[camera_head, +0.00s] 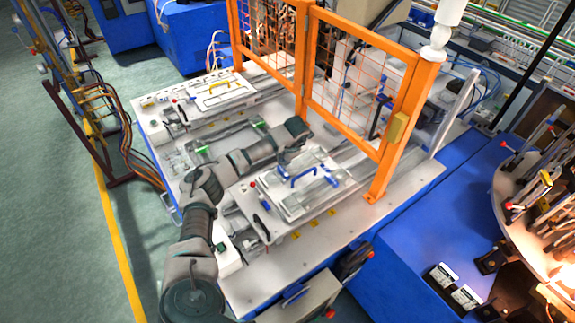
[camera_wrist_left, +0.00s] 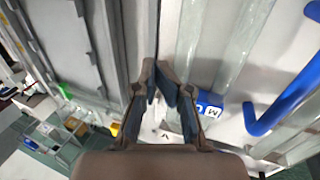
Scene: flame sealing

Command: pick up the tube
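Clear glass tubes show in the left wrist view: one long tube (camera_wrist_left: 240,45) runs up to the right of my left gripper (camera_wrist_left: 157,72), and another (camera_wrist_left: 290,138) lies at the lower right. My left gripper's fingertips are nearly together, with no tube visible between them. It is above the fixture, to the left of the tubes. In the head view my left gripper (camera_head: 287,160) points down over the far left part of the near fixture plate (camera_head: 325,203). The tubes are too small to make out clearly there. My right gripper is not in view.
A blue handle (camera_wrist_left: 262,120) and a lettered blue block (camera_wrist_left: 208,104) stand near the tubes. A second fixture with a yellow handle (camera_head: 220,86) stands farther back. Green floor (camera_head: 60,200) is open at left.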

